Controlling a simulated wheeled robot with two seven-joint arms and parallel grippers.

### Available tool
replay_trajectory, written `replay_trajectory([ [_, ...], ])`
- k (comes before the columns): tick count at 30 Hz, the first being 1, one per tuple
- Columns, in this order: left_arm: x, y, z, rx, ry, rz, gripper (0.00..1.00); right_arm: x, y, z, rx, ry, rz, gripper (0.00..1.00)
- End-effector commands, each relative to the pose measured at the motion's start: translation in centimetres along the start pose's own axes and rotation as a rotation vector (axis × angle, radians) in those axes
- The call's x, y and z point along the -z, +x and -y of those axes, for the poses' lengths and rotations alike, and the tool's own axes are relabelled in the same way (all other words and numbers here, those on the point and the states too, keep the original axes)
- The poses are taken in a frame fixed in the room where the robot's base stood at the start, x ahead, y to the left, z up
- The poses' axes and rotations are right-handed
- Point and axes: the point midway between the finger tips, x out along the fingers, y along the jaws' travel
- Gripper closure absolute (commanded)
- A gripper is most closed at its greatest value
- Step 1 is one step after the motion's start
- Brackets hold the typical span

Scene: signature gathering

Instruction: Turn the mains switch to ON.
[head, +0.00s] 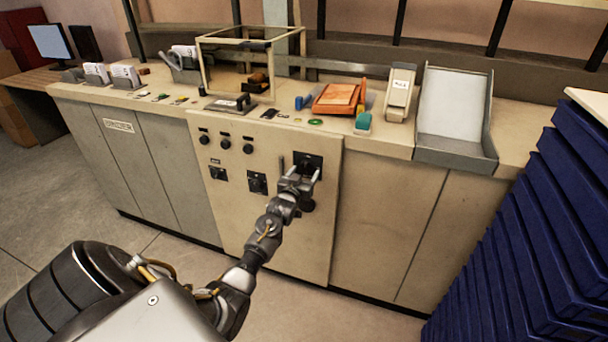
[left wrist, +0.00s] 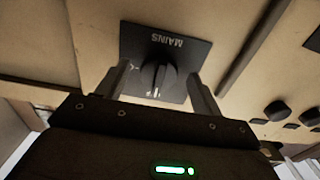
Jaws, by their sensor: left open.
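The mains switch (left wrist: 157,79) is a dark rotary knob on a square black plate lettered MAINS (left wrist: 168,42), shown upside down in the left wrist view. The knob's pale mark points down in that view; other plate markings are too small to read. In the head view the plate (head: 309,160) is on the upper right of the beige cabinet panel, partly hidden by my gripper. My left gripper (left wrist: 160,82) is open, with one finger on each side of the knob. I cannot tell whether the fingers touch it. My right gripper is not in view.
Three small knobs (head: 226,143) and two lower black plates (head: 257,183) are left of the switch. A vertical bar handle (head: 282,165) stands close by the gripper. Blue crates (head: 545,220) stand right.

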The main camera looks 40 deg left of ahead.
Motion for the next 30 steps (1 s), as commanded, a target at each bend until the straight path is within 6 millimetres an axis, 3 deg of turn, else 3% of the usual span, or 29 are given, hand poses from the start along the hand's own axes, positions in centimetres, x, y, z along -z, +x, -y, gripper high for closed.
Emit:
replay_trajectory([
  [8, 0.02, 0.16, -0.01, 0.000, 0.001, 0.000, 0.33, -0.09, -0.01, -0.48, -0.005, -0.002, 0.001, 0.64],
  [18, 0.01, 0.14, -0.01, 0.000, 0.001, 0.000, 0.77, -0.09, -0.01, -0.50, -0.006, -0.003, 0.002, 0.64],
  [30, 0.05, 0.14, 0.13, 0.000, 0.085, 0.000, 0.78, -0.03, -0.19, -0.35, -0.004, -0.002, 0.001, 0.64],
])
